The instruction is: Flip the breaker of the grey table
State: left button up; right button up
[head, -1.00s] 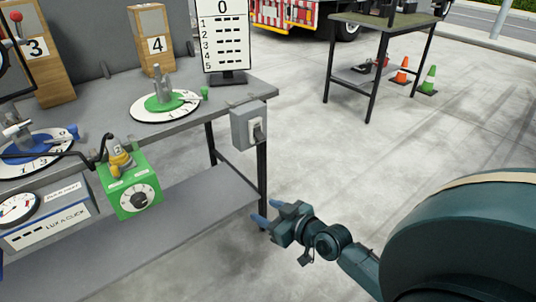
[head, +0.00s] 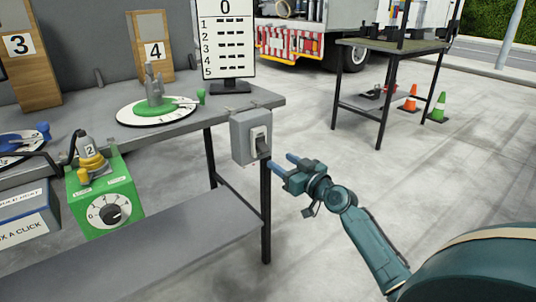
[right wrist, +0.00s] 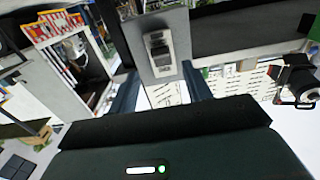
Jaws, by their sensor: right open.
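The breaker (head: 251,136) is a grey box with a dark switch lever (head: 263,146) on a pale plate, fixed at the right front corner of the grey table (head: 225,230). In the head view the lever points down and outward. My right gripper (head: 291,166) is open and empty, with its blue fingers pointing left, just right of and slightly below the lever. I see no contact. In the right wrist view the breaker (right wrist: 161,40) stands ahead, between the two spread fingers (right wrist: 162,92). My left gripper is not in view.
A green-and-white disc (head: 150,112) and a scoreboard (head: 226,40) stand on the table. A second table (head: 400,44) and cones (head: 438,108) are farther back. The floor to the right is clear.

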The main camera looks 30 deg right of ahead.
aim_at(267, 151)
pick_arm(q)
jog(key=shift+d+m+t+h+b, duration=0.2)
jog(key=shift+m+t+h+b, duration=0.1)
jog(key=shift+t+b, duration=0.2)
pick_arm(e)
jog(key=w, duration=0.7)
jog(key=shift+w+a, duration=0.2)
jog(key=shift+a, duration=0.1)
jog(key=c, duration=1)
pick_arm(q)
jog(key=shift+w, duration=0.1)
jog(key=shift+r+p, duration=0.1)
jog(key=shift+p, duration=0.2)
pick_arm(e)
jog(key=shift+r, duration=0.1)
